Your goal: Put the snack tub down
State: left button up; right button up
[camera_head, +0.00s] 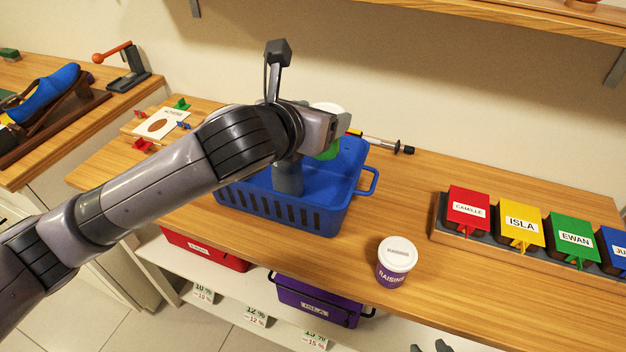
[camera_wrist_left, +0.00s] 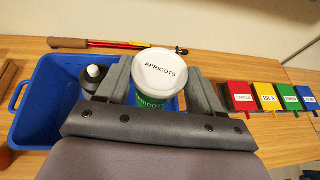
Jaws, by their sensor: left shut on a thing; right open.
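The snack tub is green with a white lid marked APRICOTS (camera_wrist_left: 160,68). My left gripper (camera_wrist_left: 160,80) is shut on it, one finger on each side. In the head view the tub (camera_head: 328,151) is mostly hidden behind my left wrist and shows above the back part of a blue basket (camera_head: 330,215). In the left wrist view it overlaps the right part of the basket (camera_wrist_left: 30,130). Whether it touches the basket cannot be told. My right gripper (camera_head: 430,347) is open at the bottom edge of the head view, only its fingertips showing.
A purple RAISINS tub (camera_head: 395,262) stands on the bench right of the basket. Name-tagged boxes (camera_head: 520,225) sit further right. A dark bottle (camera_wrist_left: 92,80) is in the basket. A pole (camera_wrist_left: 110,44) lies behind it.

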pick_arm(q)
notch_tip(320, 180, down, 13)
jog(key=b, duration=0.1)
dwell(0.3)
jog(key=shift+f, duration=0.15)
jog(key=shift+f, duration=0.55)
jog(key=o, duration=0.9)
jog(key=shift+f, duration=0.15)
jog(key=shift+c, duration=0.2)
jog(key=shift+s, duration=0.1)
jog(key=r+v, duration=0.1)
jog(key=v, duration=1.1)
jog(key=shift+r, duration=0.25)
